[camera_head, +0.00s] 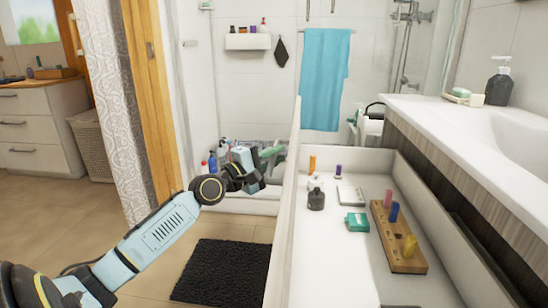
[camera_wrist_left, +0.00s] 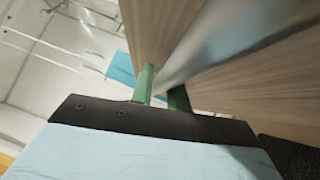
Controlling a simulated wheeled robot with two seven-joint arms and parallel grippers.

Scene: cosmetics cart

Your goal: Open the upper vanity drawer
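The vanity drawer (camera_head: 284,245) is pulled out in the head view, its white inside and contents showing from above. My left gripper (camera_head: 268,158) is beside the drawer's outer left side, near its far end. In the left wrist view, its two green fingers (camera_wrist_left: 162,92) stand a little apart, close against wood-grain panels (camera_wrist_left: 235,85) with a pale shiny strip (camera_wrist_left: 215,40) between them. I cannot tell whether the fingers are pressed on an edge. My right gripper is not in view.
Inside the drawer are a wooden holder (camera_head: 395,240), a green box (camera_head: 357,222) and a dark bottle (camera_head: 316,200). The white countertop (camera_head: 420,115) is at right, with a soap dispenser (camera_head: 499,82). A black mat (camera_head: 222,270) lies on the floor at left.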

